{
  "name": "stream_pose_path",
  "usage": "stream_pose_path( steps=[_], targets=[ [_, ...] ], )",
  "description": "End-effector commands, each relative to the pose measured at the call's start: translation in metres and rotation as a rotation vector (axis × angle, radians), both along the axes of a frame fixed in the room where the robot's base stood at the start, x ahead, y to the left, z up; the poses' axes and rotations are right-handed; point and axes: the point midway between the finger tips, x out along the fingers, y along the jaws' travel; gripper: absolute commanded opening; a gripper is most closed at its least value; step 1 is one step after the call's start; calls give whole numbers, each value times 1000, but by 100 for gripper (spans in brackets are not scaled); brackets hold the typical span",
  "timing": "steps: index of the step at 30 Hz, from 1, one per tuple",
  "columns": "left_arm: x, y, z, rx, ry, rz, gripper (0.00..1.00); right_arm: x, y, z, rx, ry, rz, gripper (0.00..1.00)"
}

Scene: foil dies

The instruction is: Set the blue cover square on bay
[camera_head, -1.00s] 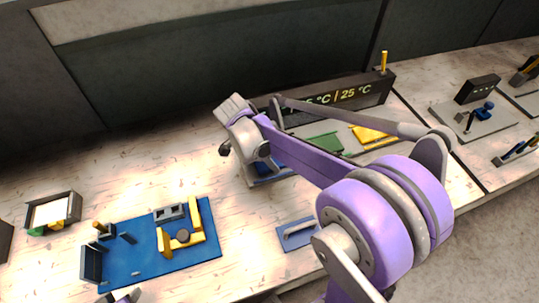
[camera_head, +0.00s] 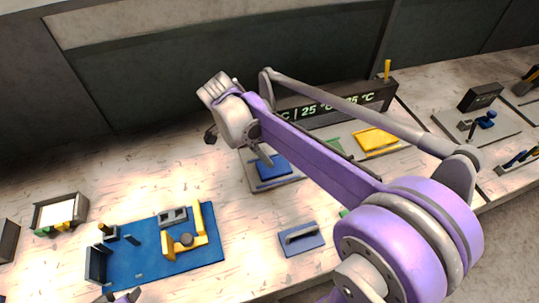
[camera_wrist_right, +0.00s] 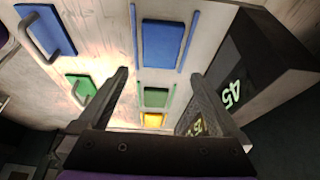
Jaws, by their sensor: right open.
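The blue cover (camera_head: 302,238), a flat plate with a grey bar handle, lies on the table in front of the row of bays. It also shows in the right wrist view (camera_wrist_right: 62,24) at upper left. The blue bay (camera_head: 272,169) is a blue rectangle on a pale base, partly hidden by my right arm. In the wrist view the blue bay (camera_wrist_right: 162,43) lies between two blue rails, with no handled cover on it. My right gripper (camera_wrist_right: 158,75) is open and empty, above the bay row and apart from the cover. My left gripper is barely visible at the bottom edge.
A green bay (camera_wrist_right: 155,97) and a yellow bay (camera_head: 376,140) continue the row. A green handled cover (camera_wrist_right: 80,88) lies beside it. A dark temperature display (camera_wrist_right: 245,75) stands behind the bays. A blue mat (camera_head: 140,268) with fixtures lies at left.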

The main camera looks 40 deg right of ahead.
Motion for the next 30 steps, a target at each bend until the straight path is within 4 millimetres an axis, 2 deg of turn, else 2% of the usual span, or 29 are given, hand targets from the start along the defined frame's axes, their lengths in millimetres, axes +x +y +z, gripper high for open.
stream_pose_path(
  steps=[1, 6, 10, 13, 17, 19, 24, 27, 30],
  targets=[
    [1, 0, 2, 0, -1, 0, 50, 1, 4, 10, 0, -1, 1, 100],
    [1, 0, 3, 0, -3, 0, 50, 4, 11, 29, -1, 1, 1, 100],
    [1, 0, 4, 0, -3, 0, 50, 1, 16, 33, 12, 2, 39, 100],
    [2, 0, 4, 0, -3, 0, 50, -11, 23, 28, 52, 7, 185, 100],
    [1, 0, 4, 0, -3, 0, 50, -38, 40, 12, 123, 4, 548, 100],
    [1, 0, 4, 0, -3, 0, 50, -55, 52, 0, 144, -6, 784, 100],
    [1, 0, 4, 0, -3, 0, 50, -91, 78, -31, 103, -43, 1325, 100],
    [1, 0, 4, 0, -3, 0, 50, -106, 89, -47, 38, -61, 1572, 100],
    [2, 0, 4, 0, -3, 0, 50, -117, 97, -58, -29, -68, 1742, 100]
  ],
)
